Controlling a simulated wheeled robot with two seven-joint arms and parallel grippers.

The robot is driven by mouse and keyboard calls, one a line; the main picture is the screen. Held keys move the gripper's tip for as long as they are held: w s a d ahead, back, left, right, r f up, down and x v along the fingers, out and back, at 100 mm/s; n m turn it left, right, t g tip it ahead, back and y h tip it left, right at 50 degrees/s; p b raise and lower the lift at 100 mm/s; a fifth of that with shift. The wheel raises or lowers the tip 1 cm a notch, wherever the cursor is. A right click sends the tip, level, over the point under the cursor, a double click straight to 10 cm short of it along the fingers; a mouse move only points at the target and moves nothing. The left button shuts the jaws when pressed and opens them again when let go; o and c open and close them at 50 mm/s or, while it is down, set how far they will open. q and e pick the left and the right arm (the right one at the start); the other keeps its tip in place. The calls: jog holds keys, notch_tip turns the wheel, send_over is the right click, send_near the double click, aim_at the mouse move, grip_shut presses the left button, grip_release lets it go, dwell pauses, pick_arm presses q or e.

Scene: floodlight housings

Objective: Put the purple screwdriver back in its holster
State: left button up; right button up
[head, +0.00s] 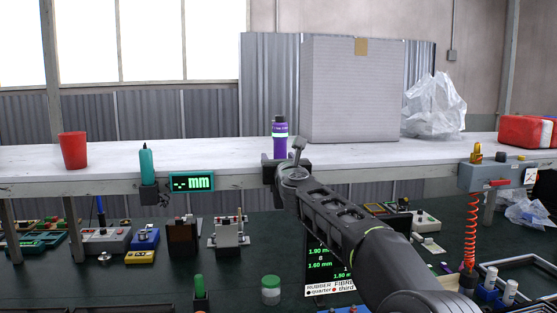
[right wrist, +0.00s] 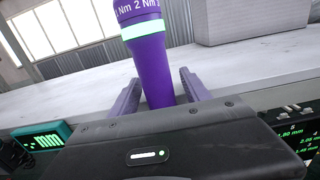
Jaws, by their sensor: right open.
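The purple screwdriver (head: 280,146), with a dark top and a pale green band, stands upright at the front edge of the white shelf. In the right wrist view its handle (right wrist: 153,65) rises between the two fingers of my right gripper (right wrist: 158,92). My right gripper (head: 279,160) is open around the handle; a gap shows beside the finger at right, and contact on the left is unclear. The screwdriver's lower end and any holster under it are hidden behind the gripper. My left gripper is not in view.
A teal screwdriver (head: 147,163) stands in a dark holder on the shelf edge, beside a green mm display (head: 192,182). A red cup (head: 73,150) and a large grey box (head: 350,90) stand on the shelf (head: 215,155). Below, the dark bench is crowded with instruments and a jar (head: 271,290).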

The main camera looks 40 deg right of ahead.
jog(key=b+v, duration=0.2)
jog(key=v, duration=0.6)
